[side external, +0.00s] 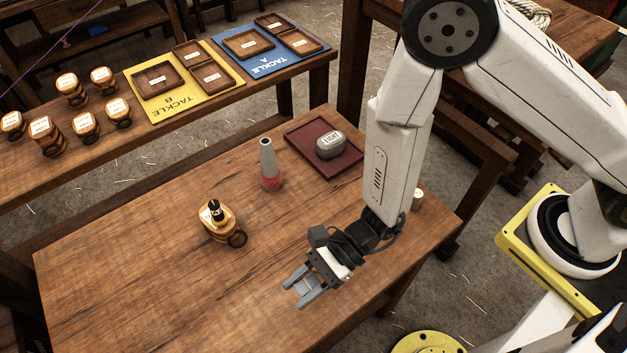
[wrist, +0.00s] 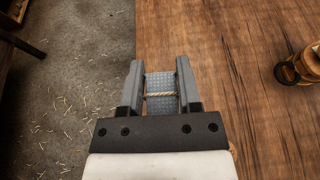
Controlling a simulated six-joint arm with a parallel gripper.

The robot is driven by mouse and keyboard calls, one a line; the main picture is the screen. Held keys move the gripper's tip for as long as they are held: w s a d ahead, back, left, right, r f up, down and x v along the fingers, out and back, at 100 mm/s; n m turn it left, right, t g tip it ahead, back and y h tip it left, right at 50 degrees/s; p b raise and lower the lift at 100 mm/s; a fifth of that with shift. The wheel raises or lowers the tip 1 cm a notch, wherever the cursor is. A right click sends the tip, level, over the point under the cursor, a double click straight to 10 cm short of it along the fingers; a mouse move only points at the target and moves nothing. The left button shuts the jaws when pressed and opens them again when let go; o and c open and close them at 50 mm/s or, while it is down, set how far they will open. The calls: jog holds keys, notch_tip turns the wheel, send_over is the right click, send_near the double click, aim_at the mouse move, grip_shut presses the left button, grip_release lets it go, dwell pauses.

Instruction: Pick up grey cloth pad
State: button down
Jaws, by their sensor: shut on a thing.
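My gripper (side external: 296,289) is low near the front edge of the wooden table, fingers pointing down and left in the side view. In the wrist view, my gripper (wrist: 160,70) is shut on the grey cloth pad (wrist: 160,81), which spans between the two fingers. The pad has a dotted texture and a tan cord across its middle. In the side view the pad is mostly hidden by the fingers. Whether it touches the tabletop, I cannot tell.
A back bench holds a yellow mat (side external: 183,105), a blue mat (side external: 268,66) and several labelled blocks.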

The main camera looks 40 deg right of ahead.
jog(key=shift+s+d+r, duration=0.5)
jog(key=shift+s+d, duration=0.25)
jog(key=shift+d, duration=0.05)
jog(key=shift+s+d+r, duration=0.45)
jog(key=shift+s+d, duration=0.25)
jog(key=shift+d, duration=0.05)
